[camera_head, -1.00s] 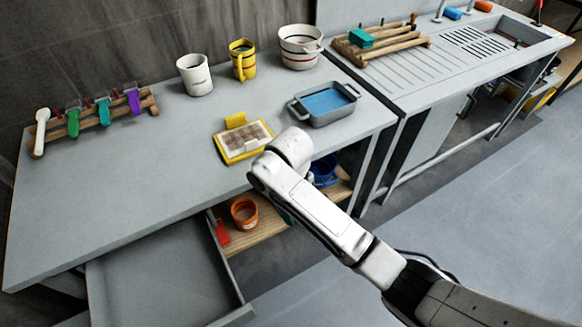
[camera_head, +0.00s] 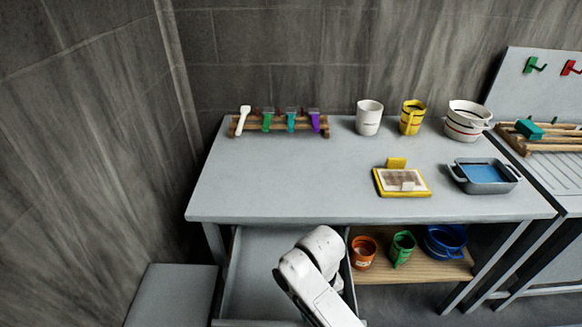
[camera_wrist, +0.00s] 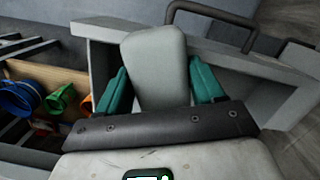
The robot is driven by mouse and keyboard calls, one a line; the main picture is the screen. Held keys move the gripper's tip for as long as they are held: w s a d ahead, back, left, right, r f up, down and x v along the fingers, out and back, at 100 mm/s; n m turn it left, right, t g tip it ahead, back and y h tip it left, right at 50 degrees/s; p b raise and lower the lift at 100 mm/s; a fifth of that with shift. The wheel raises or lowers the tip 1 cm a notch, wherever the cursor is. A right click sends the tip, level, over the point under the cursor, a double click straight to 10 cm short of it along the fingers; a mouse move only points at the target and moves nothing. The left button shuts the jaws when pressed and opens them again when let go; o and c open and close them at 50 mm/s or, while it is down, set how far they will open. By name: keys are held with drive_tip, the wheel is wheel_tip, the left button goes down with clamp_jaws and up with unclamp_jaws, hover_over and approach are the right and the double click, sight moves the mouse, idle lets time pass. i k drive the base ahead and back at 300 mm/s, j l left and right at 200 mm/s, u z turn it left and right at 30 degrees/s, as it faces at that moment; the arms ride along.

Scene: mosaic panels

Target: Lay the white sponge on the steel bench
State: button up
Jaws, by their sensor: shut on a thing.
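My gripper (camera_wrist: 160,82), with teal fingers, is shut on the white sponge (camera_wrist: 156,60), a pale rounded block standing out between the fingers in the wrist view. It is over or in front of the open drawer, whose grey wall (camera_wrist: 98,70) shows beside it. In the head view my arm's white wrist hides the gripper and sponge. The grey steel bench (camera_head: 290,185) stands above the drawer, with a wide bare top at left and centre.
A rack of brushes (camera_head: 280,125), a white mug (camera_head: 369,118), a yellow mug (camera_head: 411,118), bowls (camera_head: 466,121), a yellow tray (camera_head: 402,182) and a blue-filled pan (camera_head: 484,176) stand on the bench. The open drawer (camera_head: 262,265) juts out in front. A low grey block (camera_head: 172,295) is at left.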

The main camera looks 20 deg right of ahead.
sight(326, 183)
drive_tip(key=i+l+u, duration=0.3)
drive_tip(key=u, duration=0.15)
drive_tip(key=i+l+u, duration=0.3)
drive_tip(key=l+u, duration=0.15)
drive_tip(key=i+l, duration=0.15)
drive_tip(key=l, duration=0.1)
